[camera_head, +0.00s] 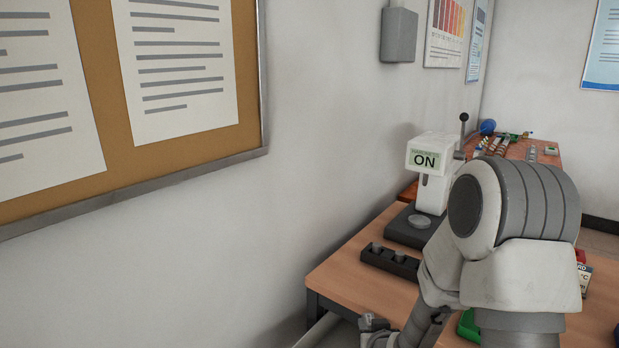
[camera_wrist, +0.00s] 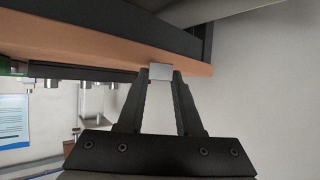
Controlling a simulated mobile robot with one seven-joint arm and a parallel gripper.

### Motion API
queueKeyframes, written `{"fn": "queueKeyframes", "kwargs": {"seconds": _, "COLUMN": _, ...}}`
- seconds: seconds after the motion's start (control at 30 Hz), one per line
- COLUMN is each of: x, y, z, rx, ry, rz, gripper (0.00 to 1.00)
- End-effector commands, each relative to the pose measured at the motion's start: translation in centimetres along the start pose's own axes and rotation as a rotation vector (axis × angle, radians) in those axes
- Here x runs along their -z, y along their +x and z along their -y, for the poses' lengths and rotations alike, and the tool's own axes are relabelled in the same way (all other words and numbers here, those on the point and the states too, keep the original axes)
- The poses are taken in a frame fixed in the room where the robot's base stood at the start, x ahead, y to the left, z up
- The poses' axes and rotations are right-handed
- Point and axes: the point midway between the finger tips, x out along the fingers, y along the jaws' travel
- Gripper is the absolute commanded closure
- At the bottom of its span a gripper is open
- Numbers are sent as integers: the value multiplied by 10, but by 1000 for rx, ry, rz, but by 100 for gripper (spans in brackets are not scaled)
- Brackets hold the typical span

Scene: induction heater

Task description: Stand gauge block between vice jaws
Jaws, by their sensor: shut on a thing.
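My gripper (camera_wrist: 160,76) is shut on a small silver-grey block, the gauge block (camera_wrist: 160,71), held between the fingertips in the wrist view. The block shows against the wooden edge of the workbench (camera_wrist: 110,52); I cannot tell whether they touch. In the head view my gripper (camera_head: 370,323) is low at the bench's near left edge, and the block is too small to make out there. No vice jaws can be made out. A green object (camera_head: 468,328) lies on the bench, mostly hidden by my arm; I cannot tell whether it is the vice.
A white hardness tester (camera_head: 433,160) marked ON stands on the bench (camera_head: 345,278) against the wall. A dark rack (camera_head: 388,262) with round pieces lies in front of it. Several tools lie on the far bench (camera_head: 545,155). My arm hides the bench's middle. A framed noticeboard (camera_head: 185,165) hangs left.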

Motion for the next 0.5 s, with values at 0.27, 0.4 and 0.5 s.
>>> {"fn": "queueKeyframes", "kwargs": {"seconds": 0.27, "x": 53, "y": -29, "z": 0, "rx": 1, "ry": 0, "rz": -1, "gripper": 100}}
{"fn": "queueKeyframes", "kwargs": {"seconds": 0.4, "x": 63, "y": -34, "z": 0, "rx": 1, "ry": -1, "rz": -1, "gripper": 100}}
{"fn": "queueKeyframes", "kwargs": {"seconds": 0.5, "x": 66, "y": -36, "z": 0, "rx": 2, "ry": -1, "rz": -1, "gripper": 100}}
